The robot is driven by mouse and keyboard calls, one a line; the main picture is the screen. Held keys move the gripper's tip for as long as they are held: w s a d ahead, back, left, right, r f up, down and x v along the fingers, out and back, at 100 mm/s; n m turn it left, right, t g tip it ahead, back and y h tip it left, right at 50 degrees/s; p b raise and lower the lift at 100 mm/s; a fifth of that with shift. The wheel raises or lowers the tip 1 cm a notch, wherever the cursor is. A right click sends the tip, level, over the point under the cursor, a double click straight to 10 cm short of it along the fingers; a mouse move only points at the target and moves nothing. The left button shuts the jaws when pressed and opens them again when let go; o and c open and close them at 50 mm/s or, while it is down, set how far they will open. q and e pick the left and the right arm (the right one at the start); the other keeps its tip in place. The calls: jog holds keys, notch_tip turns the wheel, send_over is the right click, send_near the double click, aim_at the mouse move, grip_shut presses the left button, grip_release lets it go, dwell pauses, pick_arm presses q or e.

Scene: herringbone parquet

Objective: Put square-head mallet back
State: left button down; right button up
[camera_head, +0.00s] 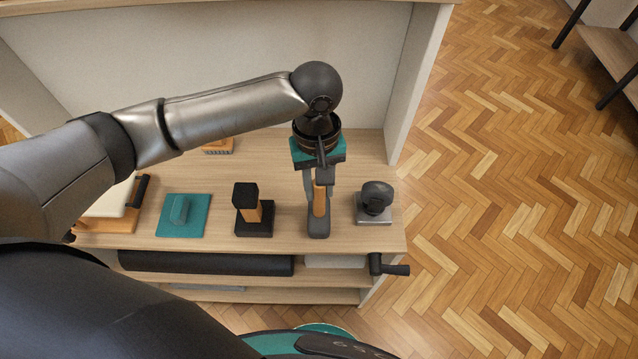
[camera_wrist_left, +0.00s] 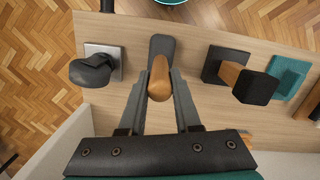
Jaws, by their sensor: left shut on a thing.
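My left gripper (camera_head: 319,188) is above the right part of the shelf top. It is shut on the wooden handle of a tool (camera_wrist_left: 160,80), whose dark grey slab-like end (camera_head: 319,225) lies below the handle. I cannot tell whether that end touches the wood. A black cube on a wooden handle (camera_head: 245,195) stands upright on a dark square base (camera_head: 254,227), left of the gripper; it also shows in the left wrist view (camera_wrist_left: 255,88). Which of the two is the square-head mallet is not clear. My right gripper is not in view.
A black round-headed thing (camera_head: 376,196) on a silver plate stands close right of the gripper. A teal base with a rounded block (camera_head: 183,215) and a pale board (camera_head: 112,200) are further left. A back panel (camera_head: 220,60) and side wall (camera_head: 412,90) border the shelf.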

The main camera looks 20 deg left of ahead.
pick_arm(q)
jog(key=c, duration=0.6)
grip_release()
jog(key=shift+f, duration=0.15)
jog(key=r+p, duration=0.1)
jog(key=r, duration=0.7)
jog(key=w+r+p, duration=0.1)
jog(key=r, duration=0.3)
jog(key=shift+a+r+p, duration=0.15)
jog(key=shift+a+p, duration=0.1)
jog(key=shift+p, duration=0.1)
